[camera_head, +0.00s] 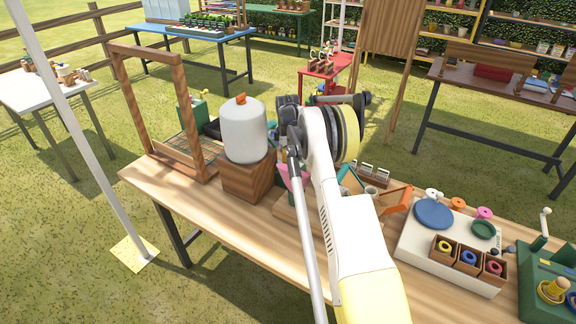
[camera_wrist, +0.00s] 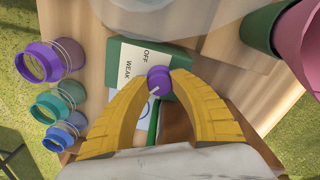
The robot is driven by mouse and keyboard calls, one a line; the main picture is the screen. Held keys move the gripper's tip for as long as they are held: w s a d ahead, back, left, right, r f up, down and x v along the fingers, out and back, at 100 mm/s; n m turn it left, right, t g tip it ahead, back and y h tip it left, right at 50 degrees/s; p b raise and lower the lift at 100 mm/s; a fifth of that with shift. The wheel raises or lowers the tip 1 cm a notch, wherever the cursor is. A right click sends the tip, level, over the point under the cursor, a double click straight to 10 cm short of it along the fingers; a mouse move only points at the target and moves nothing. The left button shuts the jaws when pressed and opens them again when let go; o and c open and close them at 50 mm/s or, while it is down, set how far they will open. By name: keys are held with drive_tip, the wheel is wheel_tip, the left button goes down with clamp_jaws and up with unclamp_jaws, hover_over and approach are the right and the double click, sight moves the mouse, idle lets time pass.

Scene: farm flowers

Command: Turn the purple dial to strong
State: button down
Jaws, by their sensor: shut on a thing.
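The purple dial (camera_wrist: 158,79) sits on a green device (camera_wrist: 182,58) in the wrist view. A pale line marks its face and points down-left. A white label (camera_wrist: 134,65) beside it reads OFF and WEAK; no strong mark is readable. My gripper (camera_wrist: 158,84) has its two yellow fingers closed around the dial, with a tip on each side.
In the wrist view, several jars with purple, green and blue rims (camera_wrist: 40,62) stand at left, and a dark green pot (camera_wrist: 262,28) at upper right. In the head view, a white tank (camera_head: 245,130) on a wooden block and a wooden frame (camera_head: 118,95) stand close to my arm.

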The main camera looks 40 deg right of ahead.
drive_tip(key=shift+n, duration=0.6)
drive_tip(key=c, duration=1.1)
unclamp_jaws()
drive_tip(key=shift+o, duration=0.2)
wheel_tip(320, 180, up, 12)
drive_tip(key=shift+s+a, duration=0.15)
